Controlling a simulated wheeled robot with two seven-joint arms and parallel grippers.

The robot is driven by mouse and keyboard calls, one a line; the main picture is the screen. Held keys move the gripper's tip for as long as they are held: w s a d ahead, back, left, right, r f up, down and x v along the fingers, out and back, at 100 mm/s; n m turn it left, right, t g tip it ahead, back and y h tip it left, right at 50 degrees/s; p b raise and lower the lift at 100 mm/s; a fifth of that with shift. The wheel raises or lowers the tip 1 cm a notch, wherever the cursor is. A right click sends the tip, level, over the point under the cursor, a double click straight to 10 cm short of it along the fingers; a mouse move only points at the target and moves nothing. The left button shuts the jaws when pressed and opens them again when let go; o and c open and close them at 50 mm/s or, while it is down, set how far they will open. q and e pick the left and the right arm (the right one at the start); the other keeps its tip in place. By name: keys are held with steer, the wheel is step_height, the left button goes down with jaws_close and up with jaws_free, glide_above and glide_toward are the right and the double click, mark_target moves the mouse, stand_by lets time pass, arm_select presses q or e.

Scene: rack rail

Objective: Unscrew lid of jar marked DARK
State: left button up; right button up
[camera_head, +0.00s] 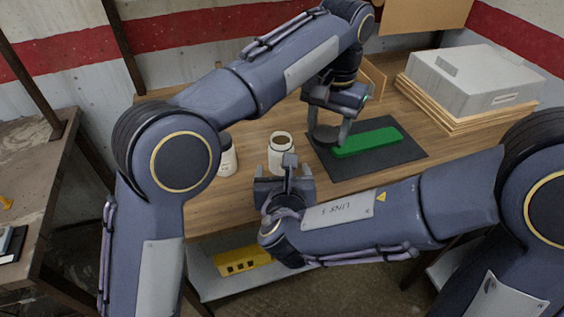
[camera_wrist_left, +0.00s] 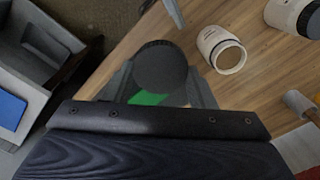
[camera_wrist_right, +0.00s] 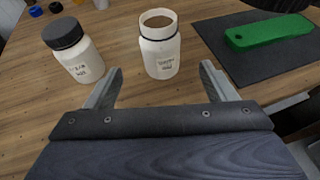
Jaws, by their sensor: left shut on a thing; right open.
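An open white jar (camera_head: 281,154) stands upright on the wooden table, its mouth uncovered and brown inside. It also shows in the right wrist view (camera_wrist_right: 160,50), where its label is too blurred to read surely. My left gripper (camera_wrist_left: 160,80) is shut on a round dark lid (camera_wrist_left: 160,67), held clear of the jar near the green piece. A second white jar (camera_wrist_right: 74,52) stands to the left with its dark lid on; its label is also unclear. My right gripper (camera_wrist_right: 160,82) is open and empty, in front of the open jar, which stands beyond its fingertips.
A green piece (camera_head: 368,142) lies on a dark mat (camera_head: 405,155) right of the open jar. A grey box (camera_head: 465,75) sits on stacked boards at the back right. A yellow object (camera_head: 243,262) is on the shelf below. Small blue and black items (camera_wrist_right: 55,7) lie at the far left.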

steer(key=shift+s+r, duration=0.2)
steer(key=shift+s, duration=0.25)
steer(key=shift+d, duration=0.15)
steer(key=s+d+f+m+g+h, duration=0.15)
steer(key=s+d+m+g, duration=0.25)
steer(key=d+m, duration=0.65)
steer(key=s+d+f+m+g+h, duration=0.1)
steer(key=s+d+m+g+h, duration=0.25)
steer(key=d+m, duration=0.65)
steer(key=s+r+m+y, duration=0.1)
steer(key=s+m+y, duration=0.7)
steer(key=m, duration=1)
steer(key=s, duration=0.3)
steer(key=shift+s+a+r, duration=0.15)
steer(key=shift+a+r, duration=0.05)
steer(key=shift+a, duration=0.05)
